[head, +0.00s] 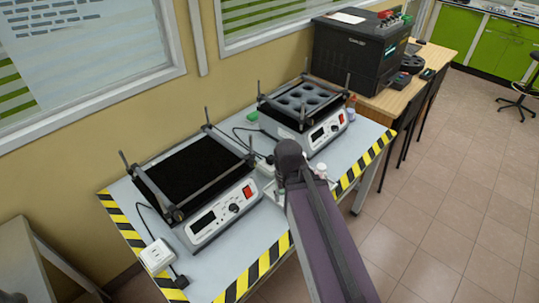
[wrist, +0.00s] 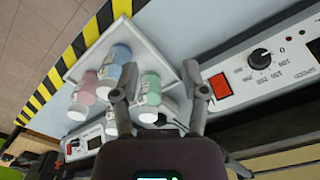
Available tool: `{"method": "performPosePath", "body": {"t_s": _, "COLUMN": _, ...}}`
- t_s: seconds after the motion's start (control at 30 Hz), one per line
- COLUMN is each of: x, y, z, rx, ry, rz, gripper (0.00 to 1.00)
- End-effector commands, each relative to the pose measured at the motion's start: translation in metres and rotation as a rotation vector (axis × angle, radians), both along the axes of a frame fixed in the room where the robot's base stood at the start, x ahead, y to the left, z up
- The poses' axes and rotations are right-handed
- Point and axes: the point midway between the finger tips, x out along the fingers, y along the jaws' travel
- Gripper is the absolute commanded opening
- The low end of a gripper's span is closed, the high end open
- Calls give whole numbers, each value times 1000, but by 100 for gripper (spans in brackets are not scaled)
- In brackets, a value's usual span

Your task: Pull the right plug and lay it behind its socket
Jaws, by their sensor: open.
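My gripper (wrist: 158,92) is open, its two dark fingers apart over the table in the wrist view. A white object (wrist: 172,108) shows partly between and below the fingers; I cannot tell whether it is the right socket. In the head view, a dark cord from the right shaker (head: 303,115) runs to a small white piece (head: 263,165) between the shakers, mostly hidden by my arm. The right plug cannot be made out clearly. The left socket (head: 157,256), a white block, sits at the table's front left, with a dark piece (head: 180,282) beside it.
A white rack (wrist: 88,60) with several capped bottles stands close beside my fingers. The left shaker (head: 190,180) and the right shaker flank the gripper. Yellow-black tape (head: 265,265) marks the table edge. A large black machine (head: 355,52) stands on the wooden table beyond.

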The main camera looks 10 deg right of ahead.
Motion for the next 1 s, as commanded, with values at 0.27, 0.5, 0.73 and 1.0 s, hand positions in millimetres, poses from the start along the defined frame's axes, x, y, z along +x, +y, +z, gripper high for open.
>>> {"method": "performPosePath", "body": {"t_s": 0.27, "x": 0, "y": 0, "z": 0, "rx": 0, "ry": 0, "rz": 0, "gripper": 57}}
{"method": "performPosePath", "body": {"t_s": 0.5, "x": 0, "y": 0, "z": 0, "rx": 0, "ry": 0, "rz": 0, "gripper": 72}}
{"method": "performPosePath", "body": {"t_s": 0.73, "x": 17, "y": 0, "z": -2, "rx": 0, "ry": 0, "rz": 27, "gripper": 86}}
{"method": "performPosePath", "body": {"t_s": 1.0, "x": 88, "y": -1, "z": -11, "rx": 0, "ry": 0, "rz": 159, "gripper": 86}}
